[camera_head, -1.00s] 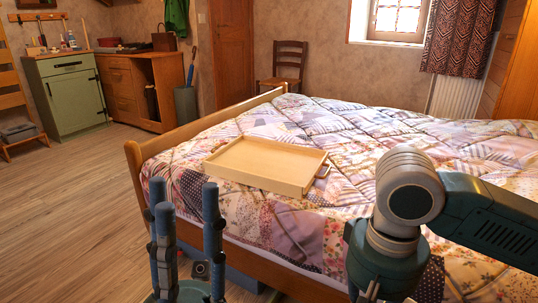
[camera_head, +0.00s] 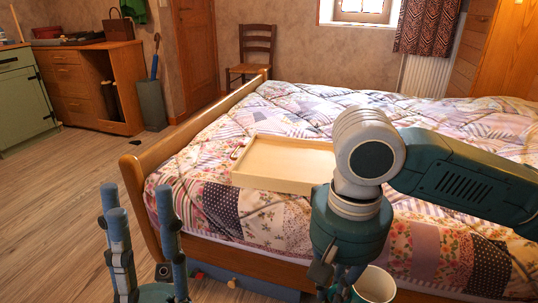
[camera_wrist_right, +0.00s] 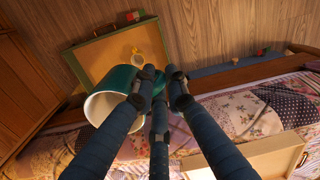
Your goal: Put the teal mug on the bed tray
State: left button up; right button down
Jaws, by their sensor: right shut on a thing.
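The teal mug (camera_head: 374,287) shows at the bottom of the head view, its pale inside facing up. In the right wrist view the mug (camera_wrist_right: 104,106) is tilted, with its white opening toward the lower left. My right gripper (camera_wrist_right: 158,82) is shut on it; the fingers hide part of it. The bed tray (camera_head: 290,160), light wood and empty where visible, lies on the quilt beyond the mug. My right arm hides its right end. A corner of the tray (camera_wrist_right: 250,160) shows in the wrist view. My left gripper (camera_head: 140,215) is open and empty, left of the bed.
The wooden footboard (camera_head: 140,200) stands at the bed's left edge. A blue drawer (camera_head: 245,286) is under the bed. A chair (camera_head: 257,50) is at the back.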

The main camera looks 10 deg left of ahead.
aim_at(277, 164)
jog(key=i+j, duration=0.3)
jog(key=i+j+z, duration=0.15)
jog(key=i+j, duration=0.15)
jog(key=j, duration=0.2)
jog(key=i+j, duration=0.25)
jog(key=j, duration=0.15)
jog(key=i+j+z, duration=0.15)
jog(key=j, duration=0.3)
jog(key=i+j, duration=0.2)
jog(key=i, duration=0.3)
